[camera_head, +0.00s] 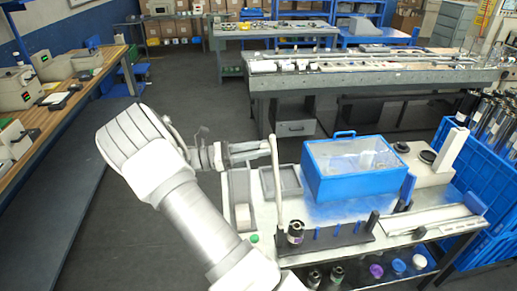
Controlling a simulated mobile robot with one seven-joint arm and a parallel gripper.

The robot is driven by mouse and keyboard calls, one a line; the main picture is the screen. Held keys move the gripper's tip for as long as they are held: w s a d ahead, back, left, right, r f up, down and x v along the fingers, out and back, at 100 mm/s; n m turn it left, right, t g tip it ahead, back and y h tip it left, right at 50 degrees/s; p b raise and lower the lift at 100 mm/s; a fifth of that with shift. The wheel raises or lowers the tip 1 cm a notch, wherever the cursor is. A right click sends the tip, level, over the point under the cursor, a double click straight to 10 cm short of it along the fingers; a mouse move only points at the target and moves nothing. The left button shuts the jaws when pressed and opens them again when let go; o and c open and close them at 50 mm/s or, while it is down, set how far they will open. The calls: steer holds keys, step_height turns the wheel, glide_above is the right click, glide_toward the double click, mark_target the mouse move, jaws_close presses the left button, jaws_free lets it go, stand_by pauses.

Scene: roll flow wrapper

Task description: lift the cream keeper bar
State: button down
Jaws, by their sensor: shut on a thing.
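The cream keeper bar (277,187) is a slim, pale upright bar at the left part of the metal table. It leans slightly, and its lower end comes down near the dark base strip at the front; whether it touches there I cannot tell. My gripper (271,149) reaches in from the left, level, and is shut on the bar near its top. The fingertips are small here and partly merge with the bar.
A blue box with a clear lid (348,182) stands right of the bar. Two shallow grey trays (239,188) lie left and behind. A small dark roll (296,231) and blue pegs stand in front. A cream block (428,176) and blue crates (466,170) are at right.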

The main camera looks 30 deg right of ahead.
steer(key=shift+f, duration=0.15)
steer(key=c, duration=0.6)
jaws_free()
steer(key=shift+o, duration=0.2)
steer(key=b+v, duration=0.4)
steer(key=v, duration=1.3)
steer(key=shift+a, duration=0.15)
steer(key=shift+w, duration=0.1)
